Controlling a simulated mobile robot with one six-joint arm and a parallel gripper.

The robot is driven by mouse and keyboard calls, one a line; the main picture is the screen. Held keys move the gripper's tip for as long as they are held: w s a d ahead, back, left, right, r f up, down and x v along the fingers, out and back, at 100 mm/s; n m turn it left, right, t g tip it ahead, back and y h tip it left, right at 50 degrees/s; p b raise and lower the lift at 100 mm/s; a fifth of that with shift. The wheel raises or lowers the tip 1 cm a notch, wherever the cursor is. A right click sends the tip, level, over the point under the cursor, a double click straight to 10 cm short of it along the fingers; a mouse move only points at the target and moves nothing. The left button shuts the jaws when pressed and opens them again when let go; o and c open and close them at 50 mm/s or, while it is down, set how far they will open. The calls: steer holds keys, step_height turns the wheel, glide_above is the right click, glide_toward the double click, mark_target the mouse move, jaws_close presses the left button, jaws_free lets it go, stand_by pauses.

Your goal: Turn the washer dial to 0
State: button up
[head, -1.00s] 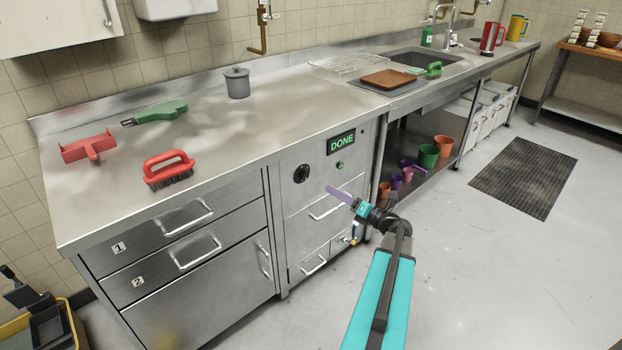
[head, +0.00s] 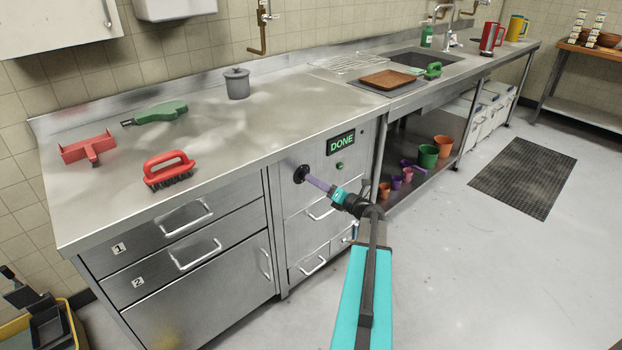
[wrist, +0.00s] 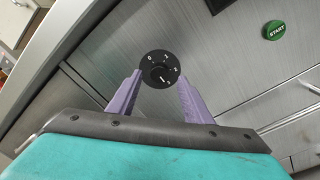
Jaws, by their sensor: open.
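The washer dial (head: 299,174) is a round black knob on the steel front below the worktop. In the wrist view the dial (wrist: 159,66) has white numerals, with the 0 at its upper left. I cannot clearly tell which numeral its knob points to. My gripper (head: 307,179) reaches the dial from the right. In the wrist view my gripper (wrist: 159,80) is open, with one purple finger on each side of the dial's lower part. I cannot tell whether the fingers touch it. The washer display (head: 341,143) reads DONE.
A green START button (wrist: 274,30) is right of the dial, below the display. Drawer handles (head: 322,211) stick out below.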

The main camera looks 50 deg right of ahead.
steer(key=shift+w, duration=2)
